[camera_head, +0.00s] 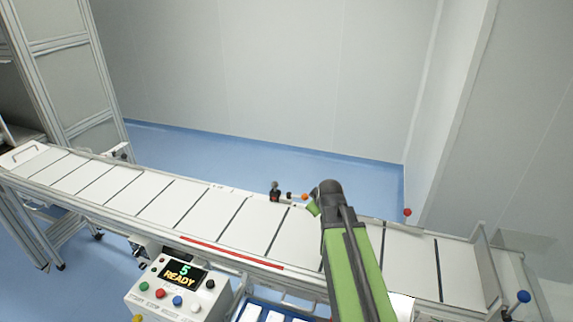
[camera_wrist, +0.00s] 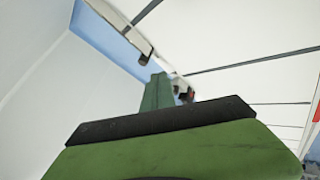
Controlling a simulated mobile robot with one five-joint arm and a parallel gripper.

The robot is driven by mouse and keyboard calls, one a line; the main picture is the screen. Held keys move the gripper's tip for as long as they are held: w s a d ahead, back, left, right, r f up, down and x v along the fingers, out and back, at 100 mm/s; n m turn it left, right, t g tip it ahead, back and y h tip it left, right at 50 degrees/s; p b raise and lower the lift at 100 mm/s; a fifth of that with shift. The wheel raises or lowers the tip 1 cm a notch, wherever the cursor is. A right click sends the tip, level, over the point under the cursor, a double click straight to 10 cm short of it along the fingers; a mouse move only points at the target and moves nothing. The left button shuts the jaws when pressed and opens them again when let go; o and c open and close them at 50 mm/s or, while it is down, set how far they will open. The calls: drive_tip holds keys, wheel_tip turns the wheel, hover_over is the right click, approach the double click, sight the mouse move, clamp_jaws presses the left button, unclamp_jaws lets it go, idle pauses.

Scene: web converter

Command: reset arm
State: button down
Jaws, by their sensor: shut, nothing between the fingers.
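My green and black arm (camera_head: 352,255) rises from the bottom of the head view and reaches over the conveyor. A small green part of my gripper (camera_head: 313,208) shows at the left of the arm's dark top end; the rest is hidden behind the arm. In the wrist view my gripper (camera_wrist: 157,93) shows as a green piece beyond a wide green and black body part. It is shut and holds nothing.
The conveyor (camera_head: 205,208) with white panels runs across the head view. A control box (camera_head: 178,288) with coloured buttons and a display reading "5 READY" stands in front. A small dark device (camera_head: 275,191) sits on the far edge. Walls stand behind and right; blue floor lies between.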

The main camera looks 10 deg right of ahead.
drive_tip(key=s+a+f+g, duration=0.1)
drive_tip(key=s+a, duration=0.2)
drive_tip(key=a, duration=0.1)
drive_tip(key=s+a+f+m+g+y, duration=0.1)
drive_tip(key=s+a+f+g, duration=0.1)
drive_tip(key=s+a, duration=0.2)
drive_tip(key=s+a+f+m+g, duration=0.1)
drive_tip(key=s+a, duration=0.3)
drive_tip(key=a, duration=0.2)
drive_tip(key=shift+a+f+g, duration=0.1)
drive_tip(key=shift+f+g, duration=0.2)
drive_tip(key=s+m+g, duration=0.3)
drive_tip(key=s+m, duration=0.1)
drive_tip(key=s, duration=0.3)
drive_tip(key=shift+f+m, duration=0.3)
drive_tip(key=shift+f, duration=0.15)
